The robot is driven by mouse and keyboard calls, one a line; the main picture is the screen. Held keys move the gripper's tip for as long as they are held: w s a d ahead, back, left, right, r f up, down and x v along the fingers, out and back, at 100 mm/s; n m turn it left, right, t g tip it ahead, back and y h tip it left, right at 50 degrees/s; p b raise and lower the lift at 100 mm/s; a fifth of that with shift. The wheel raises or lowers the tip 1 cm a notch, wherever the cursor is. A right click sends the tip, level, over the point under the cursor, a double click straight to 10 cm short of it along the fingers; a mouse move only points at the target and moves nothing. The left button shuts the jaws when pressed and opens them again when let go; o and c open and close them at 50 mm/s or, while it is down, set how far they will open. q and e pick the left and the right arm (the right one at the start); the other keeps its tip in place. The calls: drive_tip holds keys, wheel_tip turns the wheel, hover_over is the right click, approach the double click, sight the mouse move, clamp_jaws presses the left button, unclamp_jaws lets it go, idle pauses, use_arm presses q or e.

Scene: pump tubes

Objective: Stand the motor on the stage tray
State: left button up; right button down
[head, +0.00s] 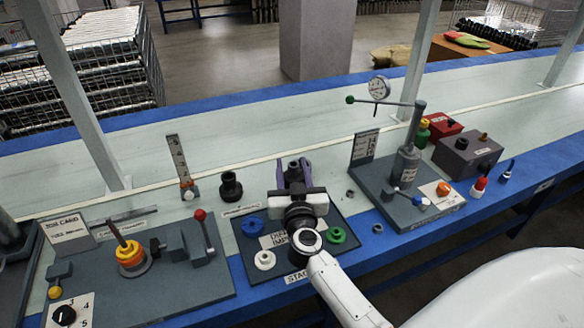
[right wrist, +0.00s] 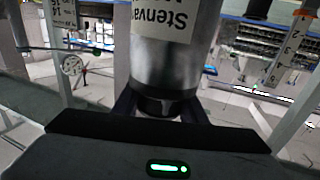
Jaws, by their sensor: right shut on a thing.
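My right gripper (head: 292,172) reaches over the dark stage tray (head: 350,254) from the front, its fingers pointing away from me. It is shut on the motor, a silver cylinder with a white label; the motor (right wrist: 172,65) fills the upper middle of the right wrist view. In the head view only a dark end of the motor (head: 293,172) shows between the fingers; my gripper body and arm hide the rest. I cannot tell whether it touches the tray. My left gripper is not in view.
A fixture board (head: 190,290) lies left, and a gauge stand (head: 405,165) stands right.

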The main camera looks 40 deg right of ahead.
drive_tip(key=shift+w+r, duration=0.15)
drive_tip(key=shift+r, duration=0.25)
wheel_tip(320, 180, down, 3)
drive_tip(key=b, duration=0.2)
drive_tip(key=shift+f+b, duration=0.2)
drive_tip(key=shift+b, duration=0.15)
drive_tip(key=c, duration=1.5)
unclamp_jaws()
drive_tip(key=shift+f, duration=0.6)
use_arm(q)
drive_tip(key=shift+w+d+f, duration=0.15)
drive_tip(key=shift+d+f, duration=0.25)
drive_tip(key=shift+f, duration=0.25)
use_arm(e)
drive_tip(key=o, duration=0.4)
drive_tip(key=shift+s+r, duration=0.1)
drive_tip(key=shift+s, duration=0.1)
